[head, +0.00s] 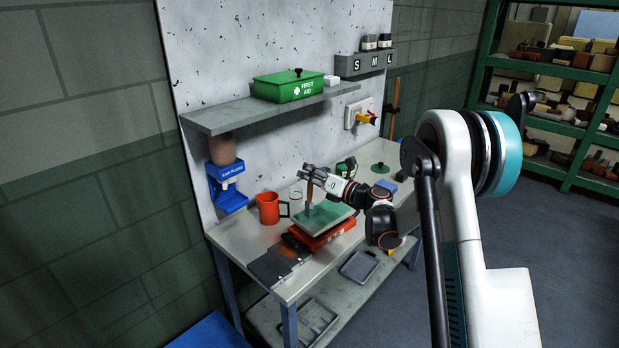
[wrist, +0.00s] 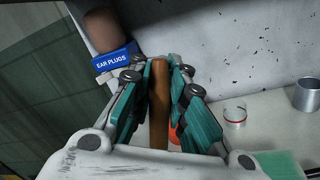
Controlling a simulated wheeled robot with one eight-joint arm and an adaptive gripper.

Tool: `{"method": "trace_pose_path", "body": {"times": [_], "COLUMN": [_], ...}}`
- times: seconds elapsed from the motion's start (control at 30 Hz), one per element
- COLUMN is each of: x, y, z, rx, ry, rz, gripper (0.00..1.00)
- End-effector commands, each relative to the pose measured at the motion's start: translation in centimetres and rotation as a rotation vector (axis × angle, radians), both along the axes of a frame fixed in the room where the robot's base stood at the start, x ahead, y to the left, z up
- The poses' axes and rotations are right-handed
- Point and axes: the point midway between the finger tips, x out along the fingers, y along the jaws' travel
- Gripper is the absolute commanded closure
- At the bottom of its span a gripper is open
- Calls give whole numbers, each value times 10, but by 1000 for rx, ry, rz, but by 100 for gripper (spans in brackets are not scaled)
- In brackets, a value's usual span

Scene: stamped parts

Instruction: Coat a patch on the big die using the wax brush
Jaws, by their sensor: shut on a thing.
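My gripper (head: 312,177) is shut on the brown wooden handle of the wax brush (head: 309,192). In the wrist view the handle (wrist: 159,105) stands between the green finger pads. The brush is roughly upright, its grey lower end over a flat green slab (head: 334,213), which seems to be the big die's top. The slab lies on a red-orange base (head: 322,238) on the bench. Whether the brush tip touches the slab, I cannot tell. A corner of the slab shows at lower right in the wrist view (wrist: 283,166). Any coated patch is too small to make out.
An orange mug (head: 268,208) stands left of the slab, below a blue ear plug dispenser (head: 227,187). Dark plates (head: 275,264) lie at the bench's front left. A shelf (head: 240,113) with a green first aid box (head: 288,86) overhangs the back.

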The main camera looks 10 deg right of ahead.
Motion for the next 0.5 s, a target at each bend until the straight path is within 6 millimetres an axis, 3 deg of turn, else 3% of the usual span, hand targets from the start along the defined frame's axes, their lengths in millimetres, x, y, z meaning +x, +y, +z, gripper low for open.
{"method": "trace_pose_path", "body": {"times": [0.3, 0.5], "x": [3, 4], "y": [5, 7], "z": [31, 38], "rx": [0, 0], "ry": [0, 0], "rz": [0, 0], "gripper": [100, 100]}}
